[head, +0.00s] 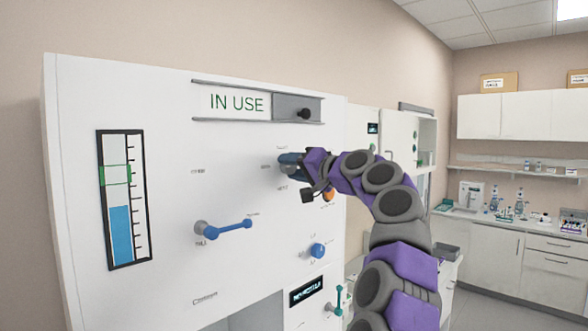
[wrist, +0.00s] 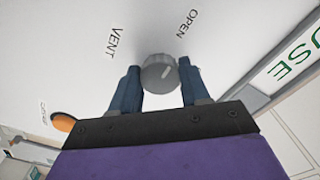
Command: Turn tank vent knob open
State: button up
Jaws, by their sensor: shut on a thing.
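In the head view my gripper (head: 290,160) is at the panel below the IN USE sign, and the knob is mostly hidden behind the fingers.
The white panel (head: 170,260) also carries a level gauge (head: 124,200) with blue fill, a blue lever (head: 225,229), a blue knob (head: 318,250) and a small display (head: 306,290). An orange knob (head: 328,194) is just below my gripper. A slider (head: 302,113) sits above.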

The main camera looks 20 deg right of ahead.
jog(key=shift+w+f, duration=0.15)
jog(key=shift+f, duration=0.25)
jog(key=o, duration=1.1)
jog(key=shift+w+r, duration=0.1)
jog(key=shift+w, duration=0.05)
jog(key=shift+c, duration=0.2)
jog(key=shift+s+r, duration=0.2)
jog(key=shift+s, duration=0.1)
jog(key=shift+s+d, duration=0.25)
jog(key=shift+s, duration=0.25)
jog(key=b+v, duration=0.2)
jog(key=v, duration=1.3)
jog(key=shift+s+d+b, duration=0.3)
jog(key=shift+b, duration=0.05)
jog(key=shift+f, duration=0.1)
